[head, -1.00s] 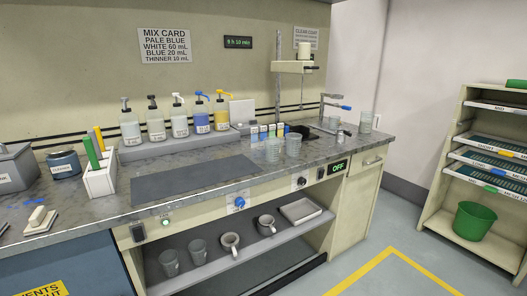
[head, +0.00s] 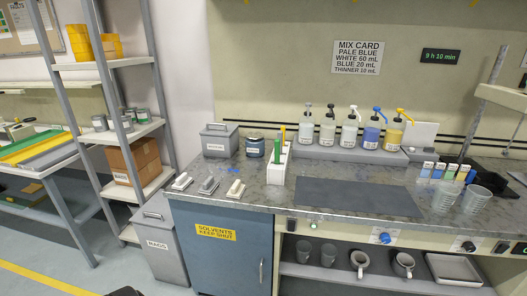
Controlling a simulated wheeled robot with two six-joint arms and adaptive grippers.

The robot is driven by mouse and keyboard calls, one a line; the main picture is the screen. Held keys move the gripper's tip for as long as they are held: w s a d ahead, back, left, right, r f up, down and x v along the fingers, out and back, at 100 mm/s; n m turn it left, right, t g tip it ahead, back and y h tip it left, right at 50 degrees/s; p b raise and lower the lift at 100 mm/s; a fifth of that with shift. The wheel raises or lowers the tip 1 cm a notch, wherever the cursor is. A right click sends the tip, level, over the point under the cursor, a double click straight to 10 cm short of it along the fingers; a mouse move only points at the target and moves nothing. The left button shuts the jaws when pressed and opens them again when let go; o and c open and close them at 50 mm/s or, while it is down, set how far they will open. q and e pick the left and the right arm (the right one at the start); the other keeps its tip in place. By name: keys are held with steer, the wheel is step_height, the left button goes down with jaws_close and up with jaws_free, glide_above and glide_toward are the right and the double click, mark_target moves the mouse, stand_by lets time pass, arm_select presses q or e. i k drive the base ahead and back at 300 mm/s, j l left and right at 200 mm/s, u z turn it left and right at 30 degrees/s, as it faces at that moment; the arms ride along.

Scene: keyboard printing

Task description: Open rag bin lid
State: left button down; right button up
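The rag bin (head: 164,252) is a grey upright bin with a white RAGS label on its front. It stands on the floor at the lower left, between the shelf rack and the blue cabinet. Its grey lid (head: 152,211) lies over the top and looks shut; the inside of the bin is not visible. Neither of my grippers can be made out. A small dark shape at the bottom edge, below the bin, is too cut off to identify.
The blue solvents cabinet (head: 222,262) stands close on the bin's right. The grey shelf rack (head: 135,131), with a cardboard box (head: 135,160), is just behind and left. A lidded grey box (head: 220,141) sits on the counter. Floor is open to the bin's front left.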

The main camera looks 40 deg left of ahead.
mark_target(156, 212)
steer(key=u, duration=2.3)
steer(key=i+j+z, duration=0.15)
steer(key=z, duration=0.4)
steer(key=i+j+z, duration=0.1)
steer(key=j, duration=0.25)
steer(key=i+j+z, duration=0.1)
steer(key=i+j, duration=0.2)
steer(key=i+j+z, duration=0.1)
steer(key=j, duration=0.3)
steer(key=i+j+z, duration=0.1)
steer(key=j, duration=0.25)
steer(key=i+j+z, duration=0.1)
steer(key=i+j, duration=0.15)
steer(key=j, duration=0.15)
steer(key=i+j+z, duration=0.1)
steer(key=j, duration=0.3)
steer(key=i+j+z, duration=0.1)
steer(key=j, duration=0.3)
steer(key=i+j, duration=0.15)
steer(key=j, duration=0.2)
steer(key=i+j, duration=0.1)
steer(key=j, duration=0.25)
steer(key=i+j, duration=0.15)
steer(key=j, duration=0.2)
